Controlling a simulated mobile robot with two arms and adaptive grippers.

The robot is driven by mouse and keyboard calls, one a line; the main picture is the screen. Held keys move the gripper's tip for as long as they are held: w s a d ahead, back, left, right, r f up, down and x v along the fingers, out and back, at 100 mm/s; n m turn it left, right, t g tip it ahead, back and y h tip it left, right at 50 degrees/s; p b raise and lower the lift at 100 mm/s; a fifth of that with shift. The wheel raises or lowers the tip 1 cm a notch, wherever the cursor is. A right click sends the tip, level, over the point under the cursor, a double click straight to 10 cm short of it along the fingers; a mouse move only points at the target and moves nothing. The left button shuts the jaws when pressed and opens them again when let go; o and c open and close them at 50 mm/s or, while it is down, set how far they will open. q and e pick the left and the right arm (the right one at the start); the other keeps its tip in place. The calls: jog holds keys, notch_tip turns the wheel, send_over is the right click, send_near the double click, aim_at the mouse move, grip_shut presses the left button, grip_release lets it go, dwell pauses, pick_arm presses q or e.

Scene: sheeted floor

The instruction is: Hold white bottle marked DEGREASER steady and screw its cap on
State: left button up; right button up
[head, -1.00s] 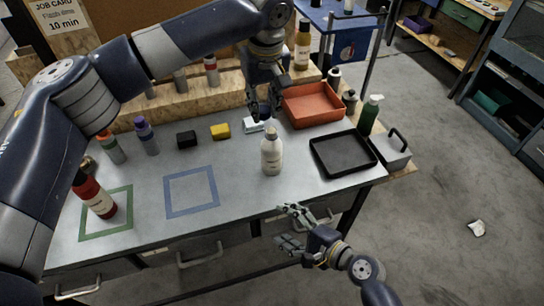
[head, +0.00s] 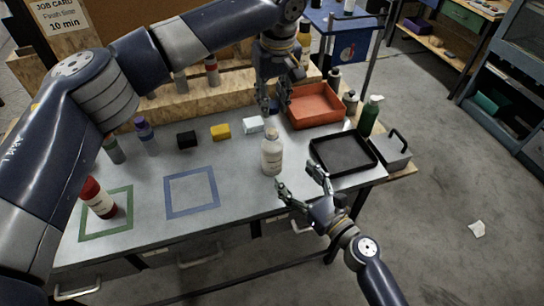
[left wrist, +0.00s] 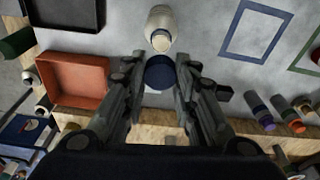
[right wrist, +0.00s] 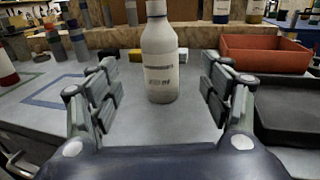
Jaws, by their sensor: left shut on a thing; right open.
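The white bottle (head: 272,158) stands upright and uncapped near the front of the table. Its label print is too small to read surely. In the right wrist view the bottle (right wrist: 160,62) stands ahead, between the open fingers of my right gripper (right wrist: 160,95) and beyond their tips. In the head view my right gripper (head: 298,180) is at the table's front edge, just right of the bottle. My left gripper (head: 273,108) points down behind and above the bottle. In the left wrist view it is shut on a dark blue cap (left wrist: 160,73), apart from the bottle's neck (left wrist: 160,40).
A black tray (head: 316,160) and an orange bin (head: 322,120) lie right of the bottle. A green bottle (head: 369,118) and a grey handled box (head: 392,152) stand further right. Yellow (head: 220,132), black and white blocks lie behind. A blue taped square (head: 191,211) is empty.

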jog(key=x, duration=1.2)
jog(key=shift+d, duration=0.1)
jog(key=c, duration=1.6)
pick_arm(q)
send_over(271, 129)
jog(key=shift+s+d+f, duration=0.1)
jog(key=shift+s+f, duration=0.1)
jog(key=shift+f, duration=1.05)
jog(key=shift+s+d+f, duration=0.1)
jog(key=shift+s+f, duration=0.1)
jog(key=shift+f, duration=1.05)
